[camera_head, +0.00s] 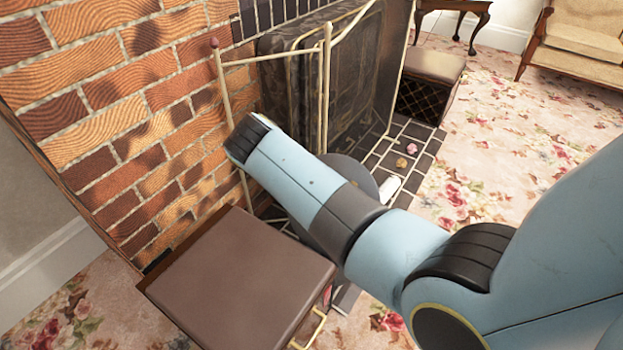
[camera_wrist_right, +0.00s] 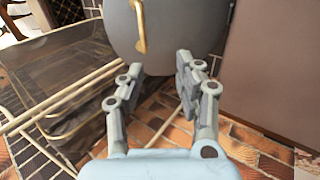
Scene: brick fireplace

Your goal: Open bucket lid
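The bucket (camera_wrist_right: 185,30) is a dark grey rounded body with a gold handle (camera_wrist_right: 139,28) on its near side, at the top of the right wrist view. In the head view, only a grey rounded part (camera_head: 352,172) shows behind my right arm; the rest is hidden. I cannot make out the lid's edge. My right gripper (camera_wrist_right: 158,76) is open and empty, its fingers spread just short of the bucket, below the handle. I cannot tell whether a fingertip touches the bucket. In the head view my right arm hides this gripper. My left gripper is in neither view.
A brown box (camera_head: 240,270) with a gold handle (camera_head: 309,330) stands at front left, close to the bucket. A gold-framed fire screen (camera_head: 325,85) and a brick wall (camera_head: 120,110) stand behind. Another dark box (camera_head: 432,75) stands farther back. Flowered carpet (camera_head: 520,130) lies open at right.

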